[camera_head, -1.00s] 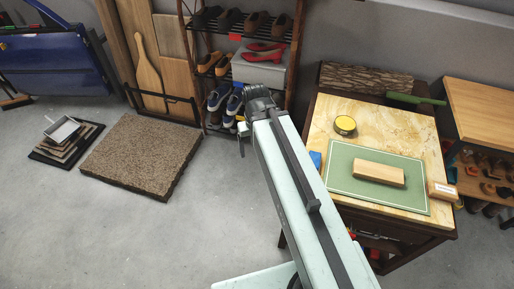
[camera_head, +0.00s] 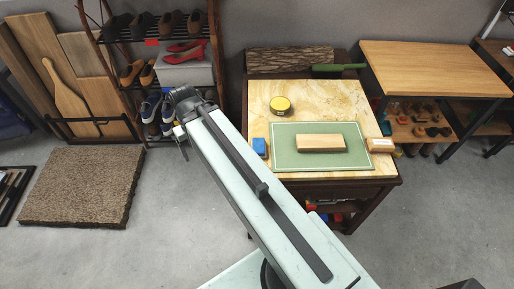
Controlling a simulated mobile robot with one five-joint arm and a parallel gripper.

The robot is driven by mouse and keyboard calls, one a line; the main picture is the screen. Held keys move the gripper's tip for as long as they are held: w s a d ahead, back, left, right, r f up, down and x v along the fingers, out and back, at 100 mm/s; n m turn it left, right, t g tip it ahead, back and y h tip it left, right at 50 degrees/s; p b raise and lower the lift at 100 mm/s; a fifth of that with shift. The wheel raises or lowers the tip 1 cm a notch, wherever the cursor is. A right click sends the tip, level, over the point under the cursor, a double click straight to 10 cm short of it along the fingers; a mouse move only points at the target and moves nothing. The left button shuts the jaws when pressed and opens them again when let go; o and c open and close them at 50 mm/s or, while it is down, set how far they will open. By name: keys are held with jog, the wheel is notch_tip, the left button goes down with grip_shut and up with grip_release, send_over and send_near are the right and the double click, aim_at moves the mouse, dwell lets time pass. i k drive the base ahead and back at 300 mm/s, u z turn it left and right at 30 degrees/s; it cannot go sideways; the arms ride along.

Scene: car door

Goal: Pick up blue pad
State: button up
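A small blue pad (camera_head: 260,147) lies on the stone-topped workbench (camera_head: 350,99), just left of the green mat (camera_head: 287,163). A wooden block (camera_head: 320,142) rests on the mat. My arm reaches from the lower right toward the upper left, left of the bench. My gripper (camera_head: 183,150) hangs at the arm's far end, in front of the shoe rack and well to the left of the blue pad. It is small and partly hidden behind the dark wrist, so I cannot tell whether it is open or shut.
On the bench are a yellow round tin (camera_head: 280,104), a wooden-backed brush (camera_head: 380,145), a green-handled tool (camera_head: 340,67) and a bark-covered log (camera_head: 290,59). A shoe rack (camera_head: 150,85) stands behind my gripper. A brown textured slab (camera_head: 80,185) lies on the floor at left. Grey floor is clear in front.

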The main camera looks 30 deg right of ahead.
aim_at(259, 145)
jog(key=z, duration=0.7)
jog(key=k, duration=1.15)
jog(key=u, duration=1.15)
jog(key=i, duration=1.65)
jog(key=u, duration=0.15)
